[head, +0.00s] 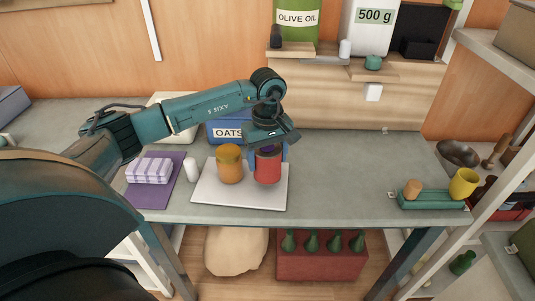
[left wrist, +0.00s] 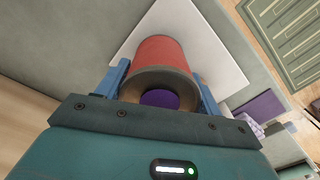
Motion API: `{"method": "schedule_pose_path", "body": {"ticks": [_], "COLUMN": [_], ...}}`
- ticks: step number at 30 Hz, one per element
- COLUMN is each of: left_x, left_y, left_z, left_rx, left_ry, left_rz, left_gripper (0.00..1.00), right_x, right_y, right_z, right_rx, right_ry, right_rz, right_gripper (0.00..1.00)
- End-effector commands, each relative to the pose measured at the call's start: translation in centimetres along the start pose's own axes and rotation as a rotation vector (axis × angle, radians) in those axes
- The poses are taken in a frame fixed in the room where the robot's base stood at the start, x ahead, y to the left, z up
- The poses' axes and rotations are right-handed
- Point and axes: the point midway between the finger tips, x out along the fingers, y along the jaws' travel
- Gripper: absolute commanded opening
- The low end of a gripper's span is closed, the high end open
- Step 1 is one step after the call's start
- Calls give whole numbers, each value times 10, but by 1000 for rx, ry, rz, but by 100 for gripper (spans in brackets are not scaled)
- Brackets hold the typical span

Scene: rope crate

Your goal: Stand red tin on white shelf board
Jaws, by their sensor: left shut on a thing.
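The red tin (head: 267,168) is upright over the right part of the white shelf board (head: 225,199). Whether its base touches the board or hangs just above it, I cannot tell. My left gripper (head: 266,150) is shut on the red tin from above. In the left wrist view, the blue fingers (left wrist: 160,88) sit on both sides of the tin (left wrist: 160,52), whose round end shows a purple centre. The white board (left wrist: 212,58) shows behind it. My right gripper is not in view.
An orange jar (head: 229,165) stands on the board just left of the tin. A white bottle (head: 192,170) and a purple mat with a striped cloth (head: 149,170) lie further left. A blue OATS box (head: 226,133) stands behind. The table to the right is clear up to a green tray (head: 432,201).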

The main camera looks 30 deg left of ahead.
Motion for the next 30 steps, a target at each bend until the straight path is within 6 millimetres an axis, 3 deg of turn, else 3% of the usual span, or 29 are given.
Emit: {"method": "schedule_pose_path", "body": {"ticks": [6, 30], "left_x": [16, 22], "left_y": [0, 0], "left_z": [0, 0], "left_rx": [0, 0], "left_ry": [1, 1], "left_rz": [2, 2], "left_gripper": [31, 31], "right_x": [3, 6], "right_y": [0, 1], "right_z": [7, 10], "right_rx": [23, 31], "right_ry": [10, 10], "right_rz": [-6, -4], "right_gripper": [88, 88]}}
